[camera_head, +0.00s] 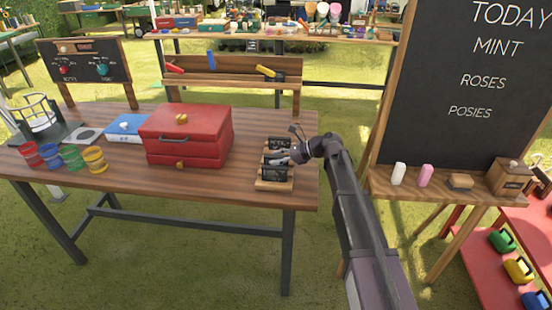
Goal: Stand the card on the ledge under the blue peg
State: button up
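Small black cards stand in a wooden rack (273,185) at the right end of the table; the back card (278,143) has light lettering and the front card (273,174) is dark. My gripper (285,157) is at the rack, among the cards from the right. It is too small to tell whether its fingers are open or hold a card. The wooden ledge (225,82) stands behind the table. Above it are a red peg (174,68), an upright blue peg (211,56) and a yellow peg (266,72). No card shows under the blue peg.
A red box (187,135) fills the table's middle, beside a blue-and-white box (124,128). Several coloured cups (72,157) stand at left. A chalkboard (470,80) with a chalk shelf (440,188) stands right of my arm. Bare tabletop lies between red box and rack.

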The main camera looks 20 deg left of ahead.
jog(key=p+v, duration=0.5)
jog(key=v, duration=0.8)
jog(key=shift+d, duration=0.5)
jog(key=shift+s, duration=0.1)
dwell(0.3)
jog(key=s+d+f+n+t+h, duration=0.1)
jog(key=s+d+f+n+h, duration=0.3)
jog(key=d, duration=0.6)
jog(key=s+d+f+n+t+h, duration=0.1)
jog(key=s+d+f+n+h, duration=0.2)
jog(key=s+d+n, duration=0.3)
jog(key=s+d+f+n+t+h, duration=0.1)
jog(key=s+d+f+n+h, duration=0.3)
jog(key=s+d, duration=0.5)
jog(key=d+n+h, duration=0.1)
jog(key=d+h, duration=0.1)
jog(key=d, duration=0.4)
jog(key=shift+s+d+f, duration=0.2)
jog(key=shift+d+f, duration=0.05)
jog(key=shift+f, duration=0.05)
